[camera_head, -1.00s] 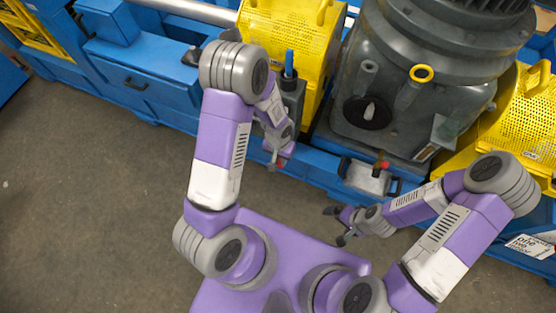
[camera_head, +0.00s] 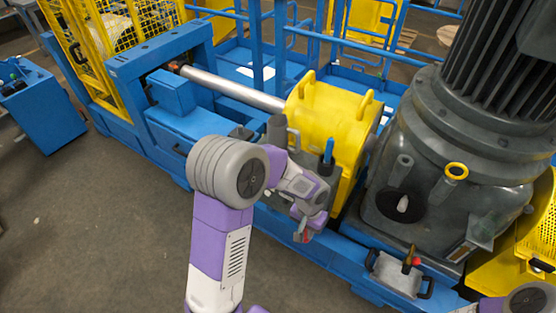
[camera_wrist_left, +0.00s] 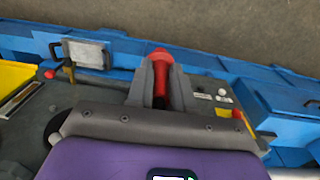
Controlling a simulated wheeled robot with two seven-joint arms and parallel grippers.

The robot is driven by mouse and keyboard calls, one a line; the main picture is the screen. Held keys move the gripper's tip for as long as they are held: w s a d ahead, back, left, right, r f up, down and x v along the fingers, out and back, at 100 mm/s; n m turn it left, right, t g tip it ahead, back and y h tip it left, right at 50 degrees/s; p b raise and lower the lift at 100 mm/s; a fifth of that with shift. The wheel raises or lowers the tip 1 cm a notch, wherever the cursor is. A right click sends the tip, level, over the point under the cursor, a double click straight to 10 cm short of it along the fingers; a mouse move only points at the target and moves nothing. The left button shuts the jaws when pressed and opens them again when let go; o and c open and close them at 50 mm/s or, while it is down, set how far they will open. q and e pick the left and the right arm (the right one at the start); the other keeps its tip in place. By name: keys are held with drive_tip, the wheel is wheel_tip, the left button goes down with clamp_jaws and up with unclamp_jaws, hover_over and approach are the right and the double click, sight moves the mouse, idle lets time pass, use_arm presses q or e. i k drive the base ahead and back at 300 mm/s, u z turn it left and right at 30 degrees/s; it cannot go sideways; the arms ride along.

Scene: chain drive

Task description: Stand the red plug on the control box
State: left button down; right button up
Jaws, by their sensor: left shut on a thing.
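My left gripper (camera_head: 302,234) is low at the front of the machine, pointing down. In the left wrist view it (camera_wrist_left: 160,85) is shut on the red plug (camera_wrist_left: 160,62), which sits between the two grey fingers. Only a small red bit of the plug (camera_head: 306,239) shows in the head view. In the head view my left arm hides much of that area. My right gripper is out of view.
A blue-handled part (camera_head: 328,152) stands upright close by. The floor (camera_head: 110,220) at left is clear.

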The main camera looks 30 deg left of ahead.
sight(306, 161)
drive_tip(key=k, duration=0.3)
drive_tip(key=u, duration=1.5)
drive_tip(key=i, duration=1.1)
drive_tip(key=z, duration=1.9)
drive_tip(key=i, duration=0.5)
drive_tip(key=z, duration=0.05)
